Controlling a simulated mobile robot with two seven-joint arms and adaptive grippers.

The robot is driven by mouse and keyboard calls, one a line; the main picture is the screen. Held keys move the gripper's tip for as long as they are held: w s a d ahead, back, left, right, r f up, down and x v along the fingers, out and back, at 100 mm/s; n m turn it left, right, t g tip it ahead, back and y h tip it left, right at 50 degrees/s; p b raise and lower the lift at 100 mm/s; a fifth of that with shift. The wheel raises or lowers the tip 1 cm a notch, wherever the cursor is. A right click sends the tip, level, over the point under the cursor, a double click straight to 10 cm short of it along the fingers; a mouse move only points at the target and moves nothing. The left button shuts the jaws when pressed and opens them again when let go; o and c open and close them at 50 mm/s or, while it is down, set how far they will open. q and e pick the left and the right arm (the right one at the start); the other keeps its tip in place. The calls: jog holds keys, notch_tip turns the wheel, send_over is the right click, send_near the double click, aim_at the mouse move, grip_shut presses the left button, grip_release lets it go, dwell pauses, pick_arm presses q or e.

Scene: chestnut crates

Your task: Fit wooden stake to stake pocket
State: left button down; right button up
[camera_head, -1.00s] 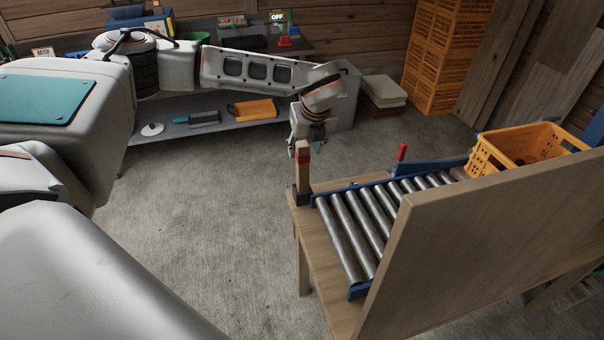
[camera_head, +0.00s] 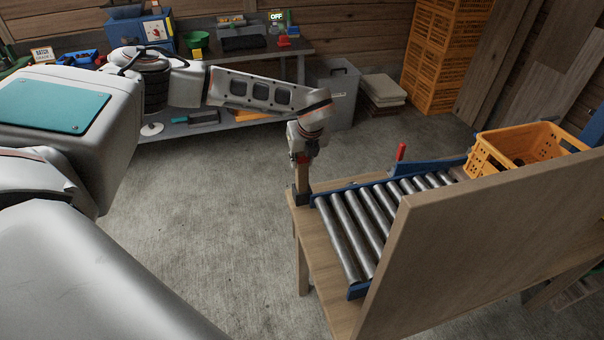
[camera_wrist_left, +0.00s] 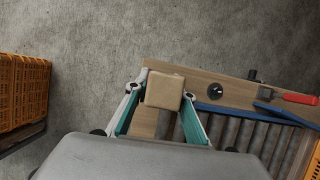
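My right gripper is not in view.
The roller conveyor (camera_head: 352,232) with blue rails lies right of the stake. A red handle (camera_head: 401,151) stands by the far rail. An orange crate (camera_head: 535,146) sits at the conveyor's far end. A tall wooden panel (camera_head: 480,240) blocks the near side. Floor to the left is clear.

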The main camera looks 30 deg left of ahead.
pick_arm(q)
jog(key=shift+r, duration=0.1)
notch_tip(320, 180, up, 20)
dwell(0.8)
dwell(0.4)
jog(key=s+d+f+n+g, duration=0.3)
jog(key=s+d+f+n, duration=0.1)
jog(key=s+d+n, duration=0.3)
jog(key=s+d+f+n+g, duration=0.3)
jog(key=s+d+n, duration=0.4)
jog(key=s, duration=0.4)
jog(key=shift+d+f+n, duration=0.35)
jog(key=shift+f+n, duration=0.35)
jog(key=shift+n, duration=0.1)
